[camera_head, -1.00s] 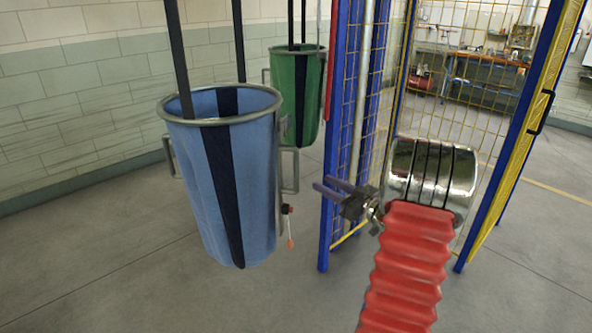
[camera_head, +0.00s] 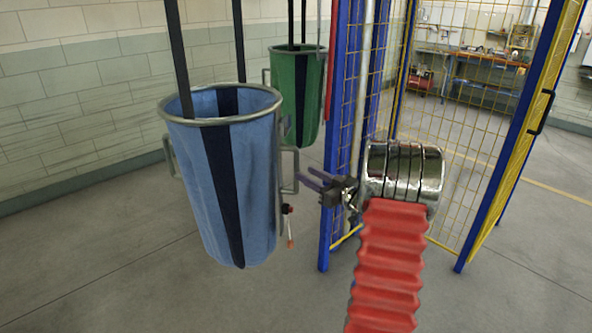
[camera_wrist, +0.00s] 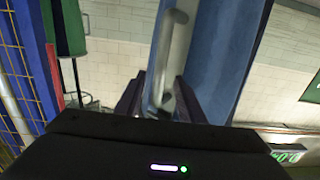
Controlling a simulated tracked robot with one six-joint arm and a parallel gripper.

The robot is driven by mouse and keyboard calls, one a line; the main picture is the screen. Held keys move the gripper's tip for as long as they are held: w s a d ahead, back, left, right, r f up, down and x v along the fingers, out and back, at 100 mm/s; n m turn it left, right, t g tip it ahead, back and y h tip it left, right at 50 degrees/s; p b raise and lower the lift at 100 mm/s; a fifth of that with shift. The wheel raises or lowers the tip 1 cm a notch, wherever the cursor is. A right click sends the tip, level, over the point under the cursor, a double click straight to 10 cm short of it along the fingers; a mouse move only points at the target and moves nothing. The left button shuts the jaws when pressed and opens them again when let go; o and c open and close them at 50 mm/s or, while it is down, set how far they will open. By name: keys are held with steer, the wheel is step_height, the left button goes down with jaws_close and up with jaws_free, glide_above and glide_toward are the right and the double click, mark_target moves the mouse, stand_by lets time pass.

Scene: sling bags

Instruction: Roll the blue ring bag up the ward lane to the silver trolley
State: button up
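The blue ring bag (camera_head: 205,165) hangs upright from black straps, with a metal ring at its rim and a dark stripe down its front. A grey loop handle (camera_head: 290,171) is on its right side. My gripper (camera_head: 303,181) is open and points left, with its fingertips close to this handle. In the wrist view, the handle (camera_wrist: 163,65) shows between the two spread fingers (camera_wrist: 160,98), and the blue bag (camera_wrist: 222,55) fills the area behind on the right. I cannot tell whether the fingers touch the handle. I see no silver trolley.
A green ring bag (camera_head: 295,95) hangs behind the blue one. A blue-framed cage with yellow mesh (camera_head: 470,130) stands close behind my arm, its yellow-edged door (camera_head: 525,125) open at right. A workbench (camera_head: 480,70) is far back. Grey floor (camera_head: 110,265) is clear at left.

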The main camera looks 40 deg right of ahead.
mark_target(298, 170)
steer(key=w, duration=0.6)
steer(key=shift+w+a, duration=0.1)
steer(key=shift+a, duration=0.1)
steer(key=shift+c, duration=0.4)
jaws_close()
steer(key=shift+a, duration=0.15)
